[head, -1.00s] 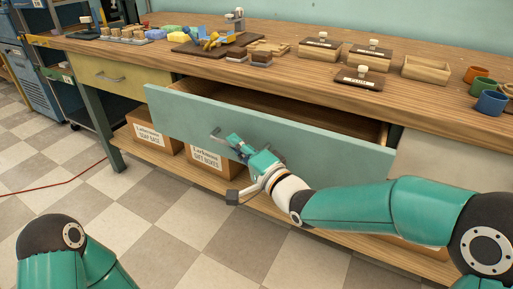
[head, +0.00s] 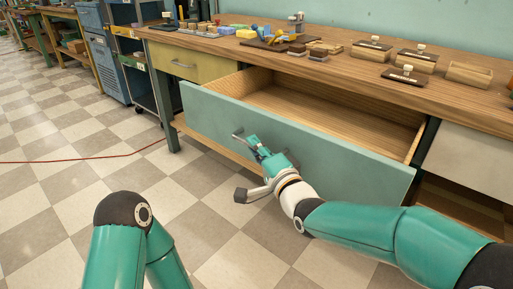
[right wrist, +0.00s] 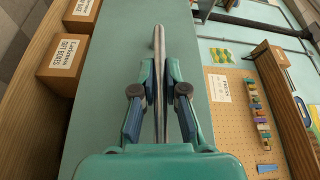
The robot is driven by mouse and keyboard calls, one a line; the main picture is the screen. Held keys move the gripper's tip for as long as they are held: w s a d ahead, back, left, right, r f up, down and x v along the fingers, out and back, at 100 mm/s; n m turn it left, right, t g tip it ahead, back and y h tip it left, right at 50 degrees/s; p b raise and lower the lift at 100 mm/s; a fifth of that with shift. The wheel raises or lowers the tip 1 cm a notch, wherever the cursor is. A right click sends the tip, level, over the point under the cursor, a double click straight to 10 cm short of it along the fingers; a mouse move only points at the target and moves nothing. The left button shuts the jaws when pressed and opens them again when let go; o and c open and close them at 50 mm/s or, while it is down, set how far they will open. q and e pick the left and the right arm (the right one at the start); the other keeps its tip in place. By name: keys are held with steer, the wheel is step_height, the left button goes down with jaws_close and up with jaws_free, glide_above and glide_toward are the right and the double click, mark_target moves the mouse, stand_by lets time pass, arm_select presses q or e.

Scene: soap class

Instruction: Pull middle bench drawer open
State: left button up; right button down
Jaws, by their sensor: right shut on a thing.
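The middle bench drawer (head: 330,152) has a teal front and stands well out from the bench, with its bare wooden inside (head: 310,105) in view. My right gripper (head: 257,145) is shut on the drawer's metal bar handle (head: 239,135) at the front. In the right wrist view the handle (right wrist: 158,45) runs between the two fingers (right wrist: 160,110), with the teal front behind it. My left arm shows at the lower left of the head view, but its gripper is not in view.
The wooden bench top (head: 350,75) carries lidded boxes (head: 415,60), an open wooden box (head: 470,75) and small coloured items. A yellow drawer (head: 190,65) is to the left. Cardboard boxes (right wrist: 68,62) sit on the low shelf. The checkered floor ahead is clear, apart from a red cable (head: 85,160).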

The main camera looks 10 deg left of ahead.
steer(key=shift+f, duration=0.35)
steer(key=c, duration=1.2)
jaws_free()
steer(key=shift+d, duration=0.1)
steer(key=shift+r, duration=0.15)
steer(key=r+v, duration=0.1)
steer(key=v, duration=1.1)
steer(key=shift+f, duration=0.5)
